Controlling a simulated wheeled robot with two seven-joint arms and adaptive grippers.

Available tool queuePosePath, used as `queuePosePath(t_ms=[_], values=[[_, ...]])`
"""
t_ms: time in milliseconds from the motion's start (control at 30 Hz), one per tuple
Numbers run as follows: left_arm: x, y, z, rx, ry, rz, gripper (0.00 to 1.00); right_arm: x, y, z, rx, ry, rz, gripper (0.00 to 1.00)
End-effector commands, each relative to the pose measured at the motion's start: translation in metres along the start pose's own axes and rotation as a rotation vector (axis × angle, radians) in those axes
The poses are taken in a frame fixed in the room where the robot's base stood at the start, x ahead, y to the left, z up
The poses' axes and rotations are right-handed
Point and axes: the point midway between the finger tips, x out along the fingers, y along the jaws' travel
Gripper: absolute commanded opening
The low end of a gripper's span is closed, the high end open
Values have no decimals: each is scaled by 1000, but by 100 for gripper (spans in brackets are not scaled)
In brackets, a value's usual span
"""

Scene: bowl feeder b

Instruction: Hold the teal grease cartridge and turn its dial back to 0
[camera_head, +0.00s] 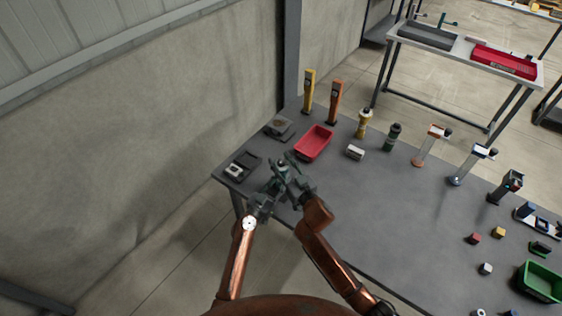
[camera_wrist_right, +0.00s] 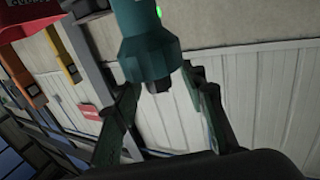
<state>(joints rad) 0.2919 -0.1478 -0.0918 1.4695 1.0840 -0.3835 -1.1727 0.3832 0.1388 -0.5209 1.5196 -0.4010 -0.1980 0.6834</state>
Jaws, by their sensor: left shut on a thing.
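The teal grease cartridge (camera_wrist_right: 148,38) fills the top of the right wrist view. Its narrow dark end (camera_wrist_right: 157,82) points down toward my right gripper. My left gripper (camera_head: 272,190) is shut on the cartridge (camera_head: 282,164) above the table's near left part. My right gripper (camera_head: 296,180) is close beside it in the head view. In the right wrist view my right gripper (camera_wrist_right: 160,82) is open, its fingers on either side of the dark end, with gaps showing. The dial's marking cannot be read.
A red bin (camera_head: 314,143) stands behind the grippers on the grey table (camera_head: 400,215). Dark devices (camera_head: 243,166) lie to the left. Orange and yellow upright tools (camera_head: 335,102) stand at the back edge. Several bottles and stands line the right. The table's middle is clear.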

Motion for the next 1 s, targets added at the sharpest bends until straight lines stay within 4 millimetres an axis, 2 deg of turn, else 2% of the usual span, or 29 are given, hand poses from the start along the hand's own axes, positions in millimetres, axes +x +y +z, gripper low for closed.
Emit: queuePosePath(t_ms=[133,233,500,700,833,1000], values=[[0,0,0,0,1,0,0,-5,0,0,0,0,0,38],[0,0,0,0,1,0,0,-17,1,1,-1,0,1,38],[0,0,0,0,1,0,0,-73,0,2,0,-2,1,38],[0,0,0,0,1,0,0,-106,0,1,1,-1,0,38],[0,0,0,0,1,0,0,-116,0,0,0,0,0,38],[0,0,0,0,1,0,0,-120,0,0,0,-1,0,38]])
